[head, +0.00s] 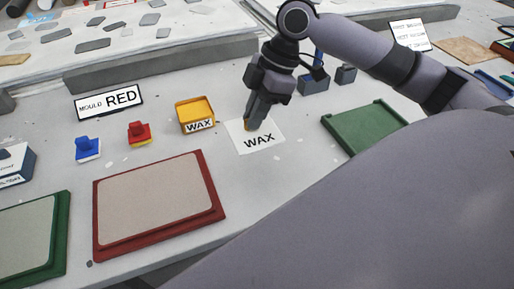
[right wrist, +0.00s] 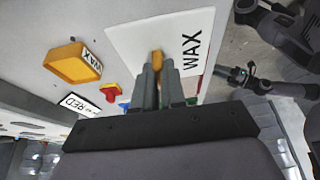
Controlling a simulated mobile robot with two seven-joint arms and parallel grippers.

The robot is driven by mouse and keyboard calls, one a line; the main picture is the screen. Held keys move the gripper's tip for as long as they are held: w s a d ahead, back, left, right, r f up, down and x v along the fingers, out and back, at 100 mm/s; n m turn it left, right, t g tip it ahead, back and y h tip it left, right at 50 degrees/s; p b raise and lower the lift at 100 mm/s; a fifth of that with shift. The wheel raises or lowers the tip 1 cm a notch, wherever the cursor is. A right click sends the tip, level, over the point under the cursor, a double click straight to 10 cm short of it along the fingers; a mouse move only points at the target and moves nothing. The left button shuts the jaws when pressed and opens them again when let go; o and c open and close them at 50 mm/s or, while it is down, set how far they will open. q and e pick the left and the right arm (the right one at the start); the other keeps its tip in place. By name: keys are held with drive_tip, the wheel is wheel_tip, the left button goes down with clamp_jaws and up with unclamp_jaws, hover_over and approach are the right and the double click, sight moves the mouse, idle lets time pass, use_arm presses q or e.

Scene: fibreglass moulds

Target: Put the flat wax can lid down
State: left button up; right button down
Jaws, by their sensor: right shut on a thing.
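My right gripper (head: 251,117) is shut on the orange wax can lid (head: 247,123), over the white WAX card (head: 262,144). In the right wrist view the lid (right wrist: 157,57) shows as a narrow orange edge between the fingertips (right wrist: 157,68); the fingers hide the rest. I cannot tell whether the lid touches the card (right wrist: 135,30). The yellow wax can (head: 195,114), labelled WAX, stands just left of the card. My left gripper is outside the head view; a dark gripper, seemingly mine, shows small in the right wrist view (right wrist: 243,76), its jaws unclear.
A red stamp-like block (head: 139,133) and a blue one (head: 87,149) stand left of the can. A red-framed panel (head: 213,205) lies in front, a green tray (head: 338,139) to the right. A MOULD RED sign (head: 108,101) and a grey ledge (head: 160,66) are behind.

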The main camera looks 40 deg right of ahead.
sight(270, 123)
wheel_tip(270, 123, down, 12)
drive_tip(key=shift+r+b, duration=0.1)
drive_tip(key=shift+b, duration=0.2)
drive_tip(key=c, duration=1.2)
unclamp_jaws()
drive_tip(key=v, duration=1.2)
drive_tip(key=shift+d, duration=0.1)
